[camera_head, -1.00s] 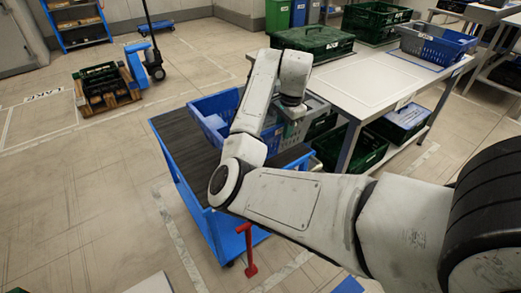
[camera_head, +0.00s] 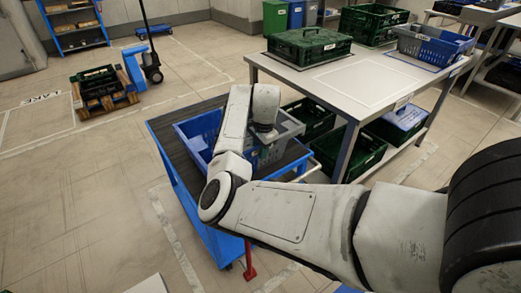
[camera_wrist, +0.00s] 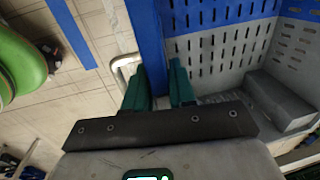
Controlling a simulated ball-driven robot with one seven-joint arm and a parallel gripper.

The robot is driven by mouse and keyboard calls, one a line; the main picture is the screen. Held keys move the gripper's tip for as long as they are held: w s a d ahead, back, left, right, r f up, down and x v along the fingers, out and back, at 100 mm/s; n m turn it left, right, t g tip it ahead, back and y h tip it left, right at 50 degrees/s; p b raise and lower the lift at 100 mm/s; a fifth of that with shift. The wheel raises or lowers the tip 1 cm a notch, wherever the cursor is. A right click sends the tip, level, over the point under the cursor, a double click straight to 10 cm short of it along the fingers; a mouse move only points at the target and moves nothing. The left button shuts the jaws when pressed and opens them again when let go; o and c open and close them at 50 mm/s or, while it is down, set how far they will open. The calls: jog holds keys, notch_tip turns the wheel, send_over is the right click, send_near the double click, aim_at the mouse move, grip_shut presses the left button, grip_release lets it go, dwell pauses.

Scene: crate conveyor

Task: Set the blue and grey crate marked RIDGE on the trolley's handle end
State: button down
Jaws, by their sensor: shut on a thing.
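A blue and grey crate (camera_head: 196,132) is over the dark deck of the blue trolley (camera_head: 170,140). Its grey end (camera_head: 287,128) shows right of my arm; I cannot read a mark on it. In the wrist view its blue rim (camera_wrist: 147,35) runs down between the green fingers of my gripper (camera_wrist: 158,88), which is shut on this wall. A grey block (camera_wrist: 280,100) shows by the slotted grey inside. The trolley's pale handle (camera_head: 312,166) is at its near right end, close by the fingers in the wrist view (camera_wrist: 124,68). I cannot tell whether the crate touches the deck.
A worktable (camera_head: 360,83) stands right of the trolley, with a lidded green crate (camera_head: 310,46) and another blue and grey crate (camera_head: 434,46) on it. Green crates (camera_head: 345,150) sit below. A low pallet load (camera_head: 97,90) is far left. The floor left of the trolley is clear.

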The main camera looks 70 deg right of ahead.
dwell(0.3)
jog(key=c, duration=0.9)
grip_release()
jog(key=shift+f, duration=0.1)
jog(key=shift+c, duration=0.2)
notch_tip(320, 180, up, 12)
jog(key=s+p, duration=0.1)
jog(key=s, duration=0.1)
jog(key=s+a+f+n+h, duration=0.2)
jog(key=a+f+n, duration=0.4)
jog(key=a+n, duration=0.1)
jog(key=s+a+f+n+h, duration=0.1)
jog(key=s+a+f+n, duration=0.2)
jog(key=a+f+n, duration=0.35)
jog(key=s+a+f+n+y, duration=0.1)
jog(key=s+a+f+n, duration=0.1)
jog(key=a, duration=0.5)
jog(key=s+a+f+n+y, duration=0.1)
jog(key=s+a+f+n, duration=0.1)
jog(key=s+a+n, duration=0.3)
jog(key=s+a+f+n+y, duration=0.1)
jog(key=s+a+f+n, duration=0.1)
jog(key=a, duration=0.8)
jog(key=shift+s+f+n+y, duration=0.3)
jog(key=shift+s+n, duration=0.35)
jog(key=shift+s, duration=0.1)
